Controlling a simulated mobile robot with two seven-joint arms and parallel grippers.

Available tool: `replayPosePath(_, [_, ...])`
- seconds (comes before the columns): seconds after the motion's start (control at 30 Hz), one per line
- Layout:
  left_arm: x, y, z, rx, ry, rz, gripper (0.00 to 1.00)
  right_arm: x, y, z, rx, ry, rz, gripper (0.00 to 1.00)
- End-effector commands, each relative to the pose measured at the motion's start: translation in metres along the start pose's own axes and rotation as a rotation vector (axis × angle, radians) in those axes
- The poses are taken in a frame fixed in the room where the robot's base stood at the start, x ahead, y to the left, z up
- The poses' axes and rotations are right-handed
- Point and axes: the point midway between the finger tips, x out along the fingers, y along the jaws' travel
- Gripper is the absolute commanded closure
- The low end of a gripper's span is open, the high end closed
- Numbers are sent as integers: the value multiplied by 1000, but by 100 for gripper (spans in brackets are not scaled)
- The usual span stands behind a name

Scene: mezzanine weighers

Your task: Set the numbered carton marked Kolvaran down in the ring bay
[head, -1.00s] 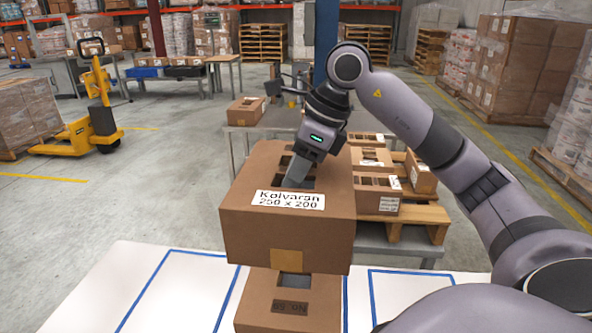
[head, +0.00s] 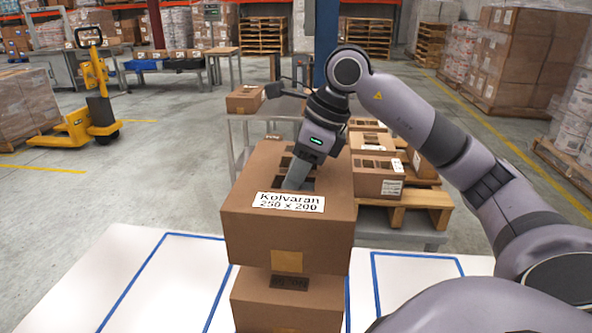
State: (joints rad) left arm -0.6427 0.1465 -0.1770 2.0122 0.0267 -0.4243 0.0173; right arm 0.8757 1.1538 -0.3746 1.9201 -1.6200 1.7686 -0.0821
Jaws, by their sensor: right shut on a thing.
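The Kolvaran carton (head: 287,232) is a brown box with slots in its top and a white label reading "Kolvaran 250 x 200". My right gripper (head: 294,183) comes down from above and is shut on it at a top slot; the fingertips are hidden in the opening. The carton looks upright. Whether the two touch I cannot tell. Blue tape outlines bays on the white table (head: 140,265). No ring mark is visible. My left gripper is out of view.
Bare taped areas lie left of the lower carton and right of it (head: 417,273). Behind, several slotted cartons (head: 378,183) stand on a wooden pallet (head: 420,198), with another carton (head: 245,98) farther back. A yellow pallet jack (head: 97,100) is at far left.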

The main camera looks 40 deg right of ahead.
Motion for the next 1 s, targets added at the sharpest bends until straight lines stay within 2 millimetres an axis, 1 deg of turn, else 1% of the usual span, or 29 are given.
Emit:
replayPosePath(0.03, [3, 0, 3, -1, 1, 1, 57, 5, 0, -2, 0, -2, -1, 100])
replayPosePath(0.2, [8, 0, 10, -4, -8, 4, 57, 16, 0, -7, 0, -3, -2, 100])
replayPosePath(0.5, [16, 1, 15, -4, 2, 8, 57, 33, 0, -14, -1, -2, -2, 100])
replayPosePath(0.7, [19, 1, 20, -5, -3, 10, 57, 40, 0, -16, -1, -3, -2, 100])
replayPosePath(1.0, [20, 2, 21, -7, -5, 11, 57, 41, 0, -17, -1, -3, -2, 100])
